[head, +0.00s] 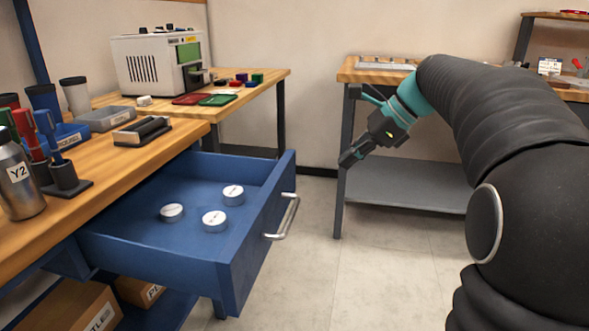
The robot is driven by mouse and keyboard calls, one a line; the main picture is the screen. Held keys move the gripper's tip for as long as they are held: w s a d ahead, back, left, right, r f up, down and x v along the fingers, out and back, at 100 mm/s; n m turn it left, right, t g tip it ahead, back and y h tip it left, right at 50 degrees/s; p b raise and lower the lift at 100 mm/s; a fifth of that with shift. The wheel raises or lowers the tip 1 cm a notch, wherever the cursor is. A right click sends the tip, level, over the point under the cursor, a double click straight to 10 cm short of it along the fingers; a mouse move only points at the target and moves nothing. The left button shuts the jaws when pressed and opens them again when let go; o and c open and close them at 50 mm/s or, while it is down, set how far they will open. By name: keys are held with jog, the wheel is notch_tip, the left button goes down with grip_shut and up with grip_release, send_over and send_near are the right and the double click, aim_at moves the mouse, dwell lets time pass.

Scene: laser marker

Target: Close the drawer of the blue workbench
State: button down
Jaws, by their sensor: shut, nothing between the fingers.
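The blue workbench has a wooden top (150,170) and stands on the left in the head view. Its blue drawer (145,247) is pulled out to the right, with a silver bar handle (287,219) on its front. Three round white discs (214,221) lie on the drawer floor. My gripper (346,161) is up and to the right of the handle, apart from the drawer. Its fingers are together, point down and left, and hold nothing.
Cups, a metal bottle (19,178) and a pen stand (66,183) crowd the bench top. A white machine (160,65) stands on the table behind. Another wooden-topped table with a grey shelf (415,188) is beyond my gripper. Floor (350,275) right of the drawer is clear.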

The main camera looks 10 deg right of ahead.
jog(key=w+d+m+y, duration=0.1)
jog(key=w+d+m, duration=0.1)
jog(key=w, duration=0.1)
jog(key=b, duration=0.3)
send_near(293, 178)
jog(key=shift+x, duration=3.25)
jog(key=shift+d, duration=0.1)
